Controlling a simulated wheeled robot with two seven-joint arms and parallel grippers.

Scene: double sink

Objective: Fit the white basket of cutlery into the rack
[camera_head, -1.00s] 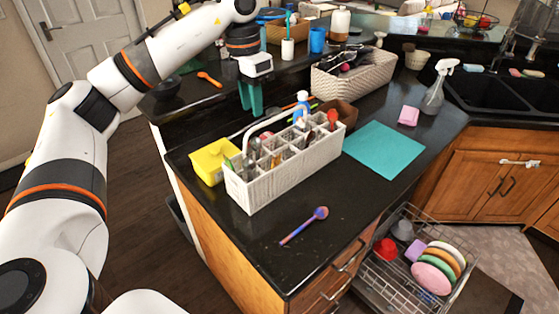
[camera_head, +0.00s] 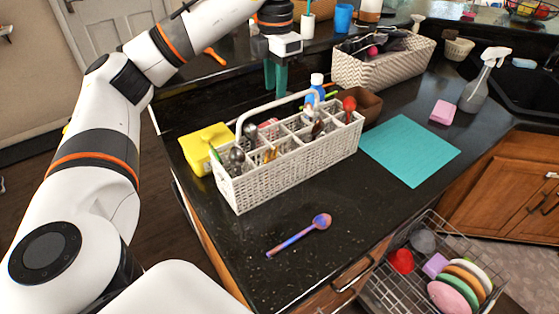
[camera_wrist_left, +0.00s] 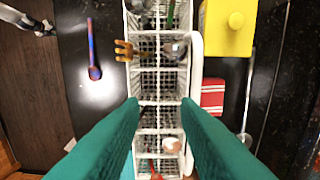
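The white basket (camera_head: 300,168) stands upright on the black counter, its arched handle (camera_head: 270,105) raised and cutlery in its compartments. In the left wrist view the basket (camera_wrist_left: 158,88) lies beneath my fingers, its white handle bar (camera_wrist_left: 195,60) along the right side. My left gripper (camera_head: 276,74) has green fingers and shows beyond the basket in the head view. In the left wrist view my left gripper (camera_wrist_left: 160,102) is open, fingers apart, nothing held. The wire rack (camera_head: 385,290) is low at the bottom right, holding several coloured plates, cups and a purple piece. My right gripper is out of view.
A yellow box (camera_head: 205,150) sits close to the basket's left end. A blue bottle (camera_head: 316,92) and a brown bowl (camera_head: 362,104) are behind it. A purple spoon (camera_head: 300,236) lies in front. A teal mat (camera_head: 410,150) lies to the right; a spray bottle (camera_head: 480,85) stands farther right.

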